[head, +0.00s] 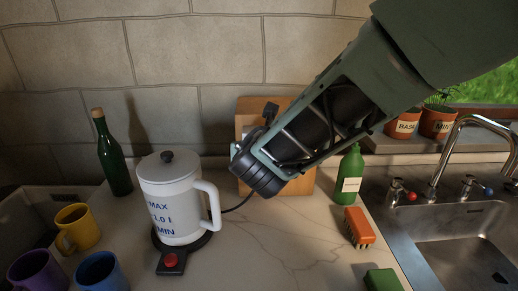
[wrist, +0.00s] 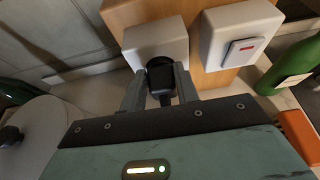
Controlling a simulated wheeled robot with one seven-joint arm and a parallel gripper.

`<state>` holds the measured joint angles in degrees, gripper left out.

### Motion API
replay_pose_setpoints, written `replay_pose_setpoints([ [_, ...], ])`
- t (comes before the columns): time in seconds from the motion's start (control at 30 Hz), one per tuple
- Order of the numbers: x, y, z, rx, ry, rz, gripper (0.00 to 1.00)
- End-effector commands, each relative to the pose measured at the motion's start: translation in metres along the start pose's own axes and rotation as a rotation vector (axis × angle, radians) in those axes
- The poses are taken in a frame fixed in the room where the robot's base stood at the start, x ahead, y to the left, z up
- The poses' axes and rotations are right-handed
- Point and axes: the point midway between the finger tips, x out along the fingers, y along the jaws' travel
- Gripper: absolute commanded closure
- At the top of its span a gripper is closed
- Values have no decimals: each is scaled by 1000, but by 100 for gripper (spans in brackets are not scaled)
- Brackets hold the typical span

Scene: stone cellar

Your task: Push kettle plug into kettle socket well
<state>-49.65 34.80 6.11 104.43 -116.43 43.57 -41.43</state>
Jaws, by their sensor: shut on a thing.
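In the wrist view my gripper (wrist: 160,76) is shut on the black kettle plug (wrist: 161,86), one finger on each side. The plug's front end is at the face of the white socket well (wrist: 153,37), overlapping its lower edge; I cannot tell how deep it sits, and the well's opening is hidden. The socket is mounted on a wooden board (wrist: 187,22), which also shows in the head view (head: 247,112). In the head view my arm hides the socket, plug and fingertips. The white kettle (head: 168,200) stands upright on a black base, with a dark cord (head: 240,204) running towards my wrist.
A white switch box (wrist: 240,35) with a red mark sits right of the socket. A dark green bottle (head: 114,160) and mugs stand left; a green soap bottle (head: 350,175), orange brush (head: 358,227) and sink (head: 465,240) are right. The front middle counter (head: 290,250) is clear.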

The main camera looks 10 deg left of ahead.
Motion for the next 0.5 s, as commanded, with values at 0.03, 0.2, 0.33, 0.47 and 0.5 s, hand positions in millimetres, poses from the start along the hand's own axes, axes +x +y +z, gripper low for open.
replay_pose_setpoints([
  [0.03, 1, 0, 0, 0, 0, 0, 80],
  [0.2, 2, 0, 0, 0, 1, 0, 80],
  [0.33, 4, 0, 1, 0, 1, 0, 80],
  [0.47, 6, 0, 1, 0, 0, -1, 80],
  [0.5, 6, -1, 2, 0, 0, -1, 80],
])
